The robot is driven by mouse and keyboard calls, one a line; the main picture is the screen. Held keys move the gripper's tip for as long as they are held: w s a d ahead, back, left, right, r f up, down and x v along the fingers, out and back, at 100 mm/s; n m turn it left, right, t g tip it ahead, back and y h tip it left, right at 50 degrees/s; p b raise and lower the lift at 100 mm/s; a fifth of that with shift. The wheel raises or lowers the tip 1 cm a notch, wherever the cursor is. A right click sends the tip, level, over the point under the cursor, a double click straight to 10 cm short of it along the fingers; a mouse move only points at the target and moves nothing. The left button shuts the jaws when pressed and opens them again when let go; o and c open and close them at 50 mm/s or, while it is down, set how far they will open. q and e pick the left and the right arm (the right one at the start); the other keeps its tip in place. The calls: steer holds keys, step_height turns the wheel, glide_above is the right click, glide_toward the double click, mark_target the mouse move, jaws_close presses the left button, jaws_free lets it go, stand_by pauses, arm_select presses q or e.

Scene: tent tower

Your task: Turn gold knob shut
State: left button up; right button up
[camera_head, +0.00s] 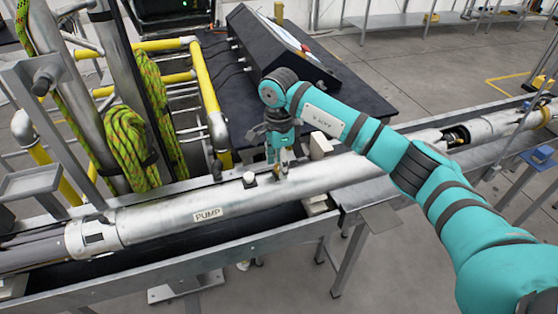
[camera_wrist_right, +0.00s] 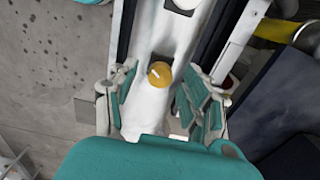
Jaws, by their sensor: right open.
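The gold knob (camera_wrist_right: 159,74) is a small round brass-coloured cap with a pale mark, on top of the silver cylinder marked PUMP (camera_head: 208,213). In the head view it is mostly hidden beneath my right gripper (camera_head: 281,160), which points down over the cylinder. In the right wrist view, the teal finger pads of my right gripper stand apart on either side of the knob. The gripper is open, and no pad visibly touches the knob. My left gripper is not in view.
The cylinder lies in a metal trough. Behind are a black table (camera_head: 240,115) with a control box, a yellow rail (camera_head: 205,95) and green rope (camera_head: 127,148).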

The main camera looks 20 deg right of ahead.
jaws_close()
